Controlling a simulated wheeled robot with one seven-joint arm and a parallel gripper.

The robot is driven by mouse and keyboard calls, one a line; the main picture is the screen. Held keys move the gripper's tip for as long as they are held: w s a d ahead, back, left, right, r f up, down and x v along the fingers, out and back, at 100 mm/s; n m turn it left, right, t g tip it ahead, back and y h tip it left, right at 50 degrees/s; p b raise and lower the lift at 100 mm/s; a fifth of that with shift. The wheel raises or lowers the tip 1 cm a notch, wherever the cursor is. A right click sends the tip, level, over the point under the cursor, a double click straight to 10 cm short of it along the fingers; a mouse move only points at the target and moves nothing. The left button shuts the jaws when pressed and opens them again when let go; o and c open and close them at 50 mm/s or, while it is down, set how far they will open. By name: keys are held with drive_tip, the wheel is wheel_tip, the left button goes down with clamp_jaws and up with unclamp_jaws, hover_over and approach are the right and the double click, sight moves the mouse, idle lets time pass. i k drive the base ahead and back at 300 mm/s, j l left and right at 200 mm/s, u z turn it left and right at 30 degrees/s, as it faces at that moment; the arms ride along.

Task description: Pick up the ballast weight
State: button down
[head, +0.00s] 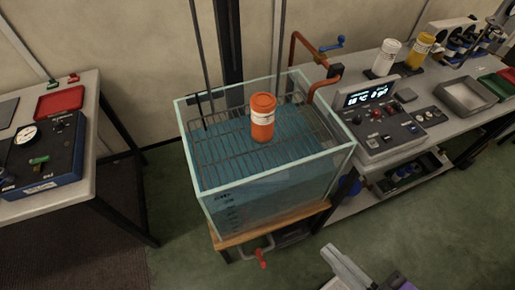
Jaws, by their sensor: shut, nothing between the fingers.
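I cannot pick out a ballast weight with certainty in the head view. An orange cylinder (263,117) with a white label band stands upright on the wire rack (215,150) at the top of a glass water tank (270,190). My gripper (343,264) shows only in part at the bottom edge, right of centre. It is shut and empty, in front of the tank and apart from the cylinder. The rest of my arm is mostly cut off by the frame.
A bench on the right holds a control box (385,120), a white jar (385,58), a yellow jar (419,50) and a grey tray (466,97). The left table carries a blue gauge case (45,160) and a red tray (60,103). Thin rods rise above the tank. Green floor lies clear in front.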

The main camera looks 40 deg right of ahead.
sight(437, 112)
drive_tip(key=k+l, duration=0.1)
drive_tip(key=l, duration=0.5)
drive_tip(key=l+u, duration=0.15)
drive_tip(key=l, duration=0.45)
drive_tip(key=k+l, duration=0.15)
drive_tip(key=l, duration=0.4)
drive_tip(key=k+l+u, duration=0.15)
drive_tip(key=l, duration=0.45)
drive_tip(key=k+l, duration=0.15)
drive_tip(key=l, duration=0.45)
drive_tip(key=k+l+u, duration=0.1)
drive_tip(key=l, duration=0.45)
drive_tip(key=k+l+u, duration=0.1)
drive_tip(key=l, duration=0.45)
drive_tip(key=k+l, duration=0.25)
drive_tip(key=l, duration=0.3)
drive_tip(key=u, duration=0.05)
